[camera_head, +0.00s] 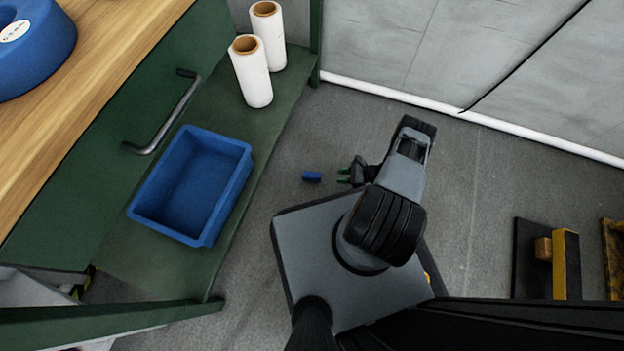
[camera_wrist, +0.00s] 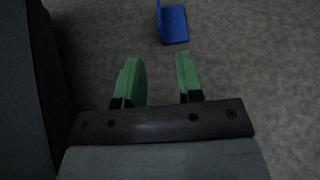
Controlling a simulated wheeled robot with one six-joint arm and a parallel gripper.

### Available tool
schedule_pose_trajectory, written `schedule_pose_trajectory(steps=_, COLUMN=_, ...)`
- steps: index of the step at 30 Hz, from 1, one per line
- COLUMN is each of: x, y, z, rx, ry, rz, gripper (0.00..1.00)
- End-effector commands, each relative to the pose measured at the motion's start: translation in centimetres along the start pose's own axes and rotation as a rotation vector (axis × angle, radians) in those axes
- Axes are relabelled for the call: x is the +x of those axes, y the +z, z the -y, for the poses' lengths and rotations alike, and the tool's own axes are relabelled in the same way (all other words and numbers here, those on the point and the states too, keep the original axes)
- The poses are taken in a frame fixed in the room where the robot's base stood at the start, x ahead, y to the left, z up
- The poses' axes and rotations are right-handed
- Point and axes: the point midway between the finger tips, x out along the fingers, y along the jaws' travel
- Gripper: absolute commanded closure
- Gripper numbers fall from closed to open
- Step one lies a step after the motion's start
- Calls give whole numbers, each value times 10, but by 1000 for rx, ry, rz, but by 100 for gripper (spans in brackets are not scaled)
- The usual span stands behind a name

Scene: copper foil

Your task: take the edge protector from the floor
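The edge protector (camera_head: 312,176) is a small blue piece lying on the grey floor, between the green bench and my base. In the wrist view it is a blue angled piece (camera_wrist: 174,26) at the top, with one upright flange and one flat face. My gripper (camera_head: 341,176) is just to its right in the head view, with its green fingertips pointing toward it. In the wrist view the green fingers (camera_wrist: 161,78) are apart with only floor between them. The edge protector lies beyond the fingertips and they do not touch it.
A green bench with a lower shelf (camera_head: 275,110) stands at left, holding a blue bin (camera_head: 205,232) and two white film rolls (camera_head: 252,72). A wall (camera_head: 420,45) runs along the back. A black and yellow item (camera_head: 565,262) is at right. The floor around the protector is clear.

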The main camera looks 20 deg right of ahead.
Motion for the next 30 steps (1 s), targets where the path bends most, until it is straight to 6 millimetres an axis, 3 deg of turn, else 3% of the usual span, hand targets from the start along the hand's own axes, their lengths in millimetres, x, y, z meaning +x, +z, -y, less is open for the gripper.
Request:
schedule_pose_trajectory(steps=3, x=25, y=-2, z=-2, rx=1, ry=6, rz=0, gripper=66)
schedule_pose_trajectory(steps=9, x=55, y=-2, z=-2, rx=0, ry=4, rz=0, gripper=66)
schedule_pose_trajectory(steps=18, x=73, y=-1, z=-2, rx=1, ry=3, rz=0, gripper=66)
schedule_pose_trajectory(steps=30, x=118, y=0, z=-2, rx=0, ry=3, rz=0, gripper=66)
